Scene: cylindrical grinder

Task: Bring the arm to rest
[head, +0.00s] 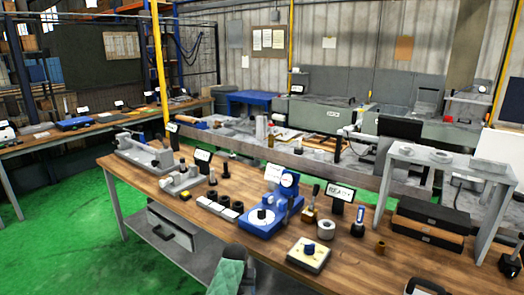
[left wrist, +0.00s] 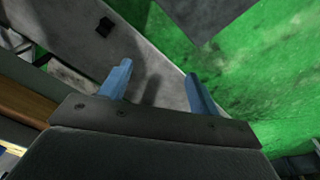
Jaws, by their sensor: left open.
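My left gripper (left wrist: 158,75) shows in the left wrist view with its two blue fingers wide apart and nothing between them. It points over a grey surface (left wrist: 165,95) and the green floor (left wrist: 245,75). The wooden edge of the bench (left wrist: 25,102) is at the left of that view. In the head view I cannot make out the left gripper's fingers; a dark grey and green shape at the bottom edge is unclear. I do not see my right gripper.
The wooden workbench (head: 146,176) carries a blue gauge stand (head: 284,205), a cream block (head: 308,256), small dark cylinders and a steel ring (head: 327,229). A grey riser (head: 445,157) and black cases (head: 432,218) stand at its right. Green floor (head: 60,235) is open at left.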

